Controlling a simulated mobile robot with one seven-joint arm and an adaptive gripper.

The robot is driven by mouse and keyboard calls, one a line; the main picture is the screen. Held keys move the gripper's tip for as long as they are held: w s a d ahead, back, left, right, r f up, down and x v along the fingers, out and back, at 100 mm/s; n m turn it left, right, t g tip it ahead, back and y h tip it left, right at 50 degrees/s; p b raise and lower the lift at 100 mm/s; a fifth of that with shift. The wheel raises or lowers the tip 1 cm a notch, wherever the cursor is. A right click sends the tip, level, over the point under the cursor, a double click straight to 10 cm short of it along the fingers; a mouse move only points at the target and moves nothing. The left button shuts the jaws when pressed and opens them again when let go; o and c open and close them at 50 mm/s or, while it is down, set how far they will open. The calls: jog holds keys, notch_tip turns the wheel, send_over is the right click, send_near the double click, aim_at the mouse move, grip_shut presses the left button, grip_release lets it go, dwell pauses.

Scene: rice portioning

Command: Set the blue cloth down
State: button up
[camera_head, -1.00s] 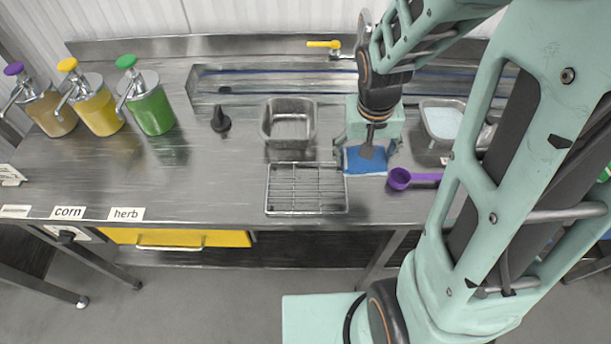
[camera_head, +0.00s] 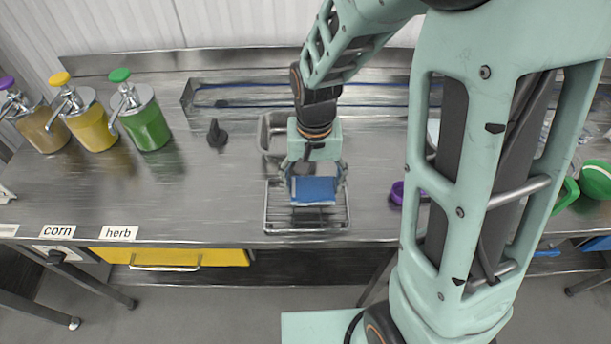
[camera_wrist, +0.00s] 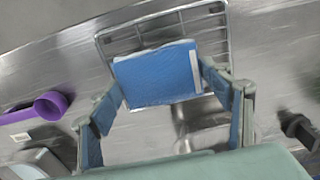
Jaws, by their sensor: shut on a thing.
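The blue cloth (camera_head: 314,190) is a folded blue pad with pale edges. My gripper (camera_head: 316,180) is shut on it and holds it over the wire rack (camera_head: 306,226). In the wrist view the cloth (camera_wrist: 158,74) sits between the two fingers of my gripper (camera_wrist: 166,98), with the rack (camera_wrist: 213,36) behind it. I cannot tell whether the cloth touches the rack.
A steel pan (camera_head: 268,138) stands behind the rack, partly hidden by my gripper. A purple scoop (camera_head: 397,192) lies to the right, and a black conical object (camera_head: 216,133) stands to the left. Three pump bottles, including a green one (camera_head: 148,127), stand at the far left.

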aim_at(307, 194)
jog(key=shift+w+a+f+b, duration=0.25)
jog(key=shift+a+f+b, duration=0.25)
jog(key=shift+f, duration=0.3)
jog(key=shift+w+a+f+b, duration=0.15)
jog(key=shift+f+b, duration=0.85)
jog(key=shift+f, duration=0.55)
jog(key=shift+f, duration=0.2)
jog(key=o, duration=1)
jog(key=shift+r, duration=0.1)
notch_tip(307, 194, up, 12)
jog(key=shift+r, duration=0.15)
